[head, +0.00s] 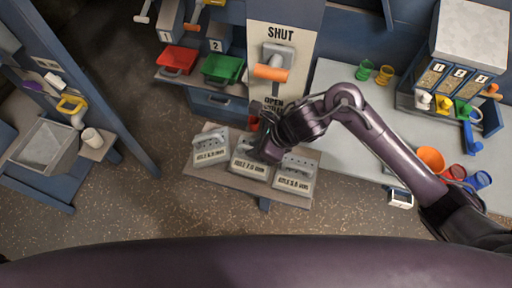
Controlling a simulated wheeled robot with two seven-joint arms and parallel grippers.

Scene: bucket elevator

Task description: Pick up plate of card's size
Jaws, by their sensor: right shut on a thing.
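Three pale plates with grey perforated upper parts lie side by side on a small stand (225,181). They are the left plate (211,150), the middle plate (247,168) and the right plate (295,176). Each has a small printed hole size; the middle one seems to read 7.0 mm, the others are hard to read. My right gripper (268,151) is over the middle plate, shut on it, and hides its upper right part. The plate still appears to be at the stand. No card with a readable size shows. My left gripper is out of view.
Behind the stand is a column with an orange-handled lever (272,73) at SHUT. Red (177,60) and green (222,68) trays sit on a shelf to the left. A grey bench (340,130) with coloured cups and a numbered dispenser (455,70) is at right. Open floor lies left of the stand.

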